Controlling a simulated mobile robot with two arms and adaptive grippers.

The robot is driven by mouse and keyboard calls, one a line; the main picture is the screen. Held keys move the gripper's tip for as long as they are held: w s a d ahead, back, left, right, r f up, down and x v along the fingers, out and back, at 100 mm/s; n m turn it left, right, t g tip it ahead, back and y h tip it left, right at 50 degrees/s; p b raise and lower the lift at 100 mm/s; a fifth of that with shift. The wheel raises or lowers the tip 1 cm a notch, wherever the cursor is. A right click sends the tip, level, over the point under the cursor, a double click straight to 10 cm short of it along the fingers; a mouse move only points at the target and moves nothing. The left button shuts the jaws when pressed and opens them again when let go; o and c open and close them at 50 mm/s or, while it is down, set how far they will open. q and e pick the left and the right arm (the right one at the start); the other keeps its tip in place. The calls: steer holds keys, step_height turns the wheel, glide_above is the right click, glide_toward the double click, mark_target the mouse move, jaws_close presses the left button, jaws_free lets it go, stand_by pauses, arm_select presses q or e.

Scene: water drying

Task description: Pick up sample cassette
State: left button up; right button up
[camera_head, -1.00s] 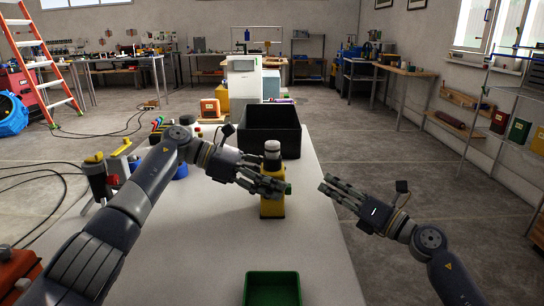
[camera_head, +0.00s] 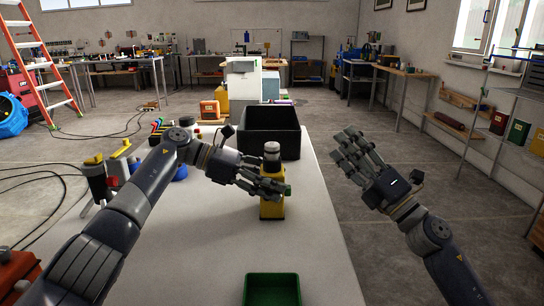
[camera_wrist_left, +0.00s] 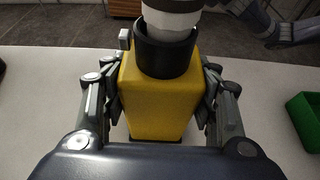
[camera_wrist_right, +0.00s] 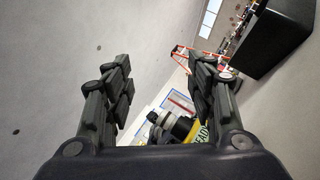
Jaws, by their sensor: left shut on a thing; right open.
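A yellow block-shaped container (camera_head: 271,209) with a black collar and a pale cap stands on the white table in the head view. I cannot tell whether it is the sample cassette. My left gripper (camera_head: 268,187) is shut on it from the left. The left wrist view shows the fingers on both sides of its yellow body (camera_wrist_left: 155,105). A small green part (camera_head: 288,190) shows at its right side. My right gripper (camera_head: 348,150) is open and empty, off the table's right edge. In the right wrist view, the container (camera_wrist_right: 196,132) shows partly between the fingers, with lettering on it.
A black bin (camera_head: 272,128) stands behind the container. A green tray (camera_head: 272,291) lies at the table's front. The white table (camera_head: 215,240) is clear between container and tray.

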steer(key=d+r+m+t+h, duration=0.3)
steer(key=r+m+t+h, duration=0.15)
steer(key=m, duration=0.55)
steer(key=m+g+y, duration=0.3)
steer(key=m+g, duration=0.7)
steer(key=m, duration=0.2)
glide_toward(277, 148)
steer(key=shift+h, duration=0.25)
steer(key=x, duration=1.1)
steer(key=shift+w+a+r, duration=0.1)
steer(key=shift+w+a, duration=0.15)
steer(key=shift+w, duration=0.05)
steer(key=shift+c, duration=0.2)
steer(key=c, duration=0.9)
